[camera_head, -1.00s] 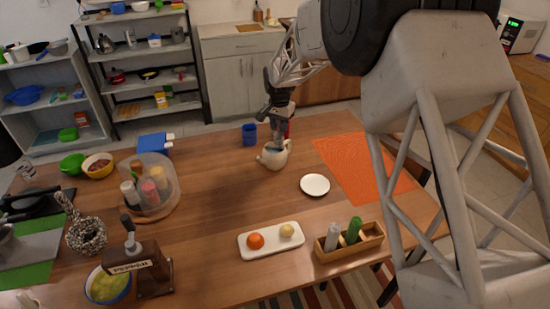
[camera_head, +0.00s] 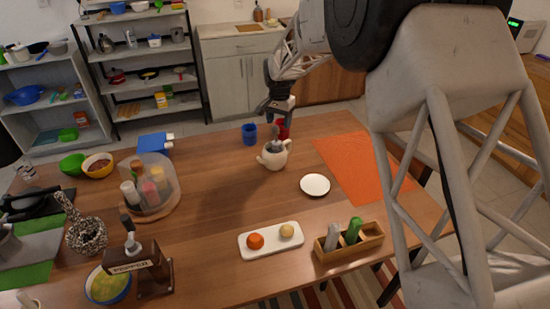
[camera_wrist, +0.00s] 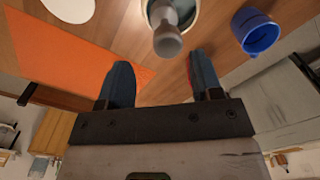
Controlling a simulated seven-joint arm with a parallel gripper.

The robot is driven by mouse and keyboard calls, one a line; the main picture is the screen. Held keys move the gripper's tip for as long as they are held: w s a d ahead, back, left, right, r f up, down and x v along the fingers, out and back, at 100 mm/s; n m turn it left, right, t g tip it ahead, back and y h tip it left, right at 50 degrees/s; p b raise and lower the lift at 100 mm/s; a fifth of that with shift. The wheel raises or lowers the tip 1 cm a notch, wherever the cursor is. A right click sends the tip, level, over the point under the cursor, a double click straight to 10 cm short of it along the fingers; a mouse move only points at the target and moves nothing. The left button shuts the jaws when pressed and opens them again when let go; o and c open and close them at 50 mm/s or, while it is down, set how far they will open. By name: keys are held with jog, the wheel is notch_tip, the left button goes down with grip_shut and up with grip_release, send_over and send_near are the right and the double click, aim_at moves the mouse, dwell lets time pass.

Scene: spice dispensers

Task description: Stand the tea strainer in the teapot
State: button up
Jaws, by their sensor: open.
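The cream teapot (camera_head: 274,158) stands upright on the wooden table. The grey tea strainer (camera_head: 275,131) stands in its opening with the handle up; in the wrist view its rounded handle end (camera_wrist: 167,38) points toward the camera, inside the teapot's rim (camera_wrist: 192,22). My gripper (camera_head: 278,117) is above and behind the handle top. In the wrist view its two dark blue fingers (camera_wrist: 160,82) are spread with nothing between them, apart from the strainer. The strainer's lower end is hidden inside the teapot.
A white plate (camera_head: 315,185) and orange mat (camera_head: 365,168) lie to the right.

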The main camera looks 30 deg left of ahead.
jog(key=shift+r, duration=2.75)
jog(key=s+d+r, duration=0.4)
jog(key=d+r, duration=0.1)
jog(key=d, duration=0.7)
jog(key=s+d+r+t, duration=0.1)
jog(key=s+d+r, duration=0.35)
jog(key=d, duration=0.75)
jog(key=s+d+r, duration=0.4)
jog(key=d+r, duration=0.2)
jog(key=d, duration=0.7)
jog(key=s+d+t, duration=0.1)
jog(key=s+d, duration=1.2)
jog(key=s+d+f, duration=0.2)
jog(key=s+d, duration=0.2)
jog(key=s, duration=0.4)
jog(key=s+d+f, duration=0.2)
jog(key=s+d, duration=0.2)
jog(key=s, duration=0.4)
jog(key=shift+s+d+t, duration=0.3)
jog(key=shift+s+d, duration=0.05)
jog(key=shift+d, duration=0.05)
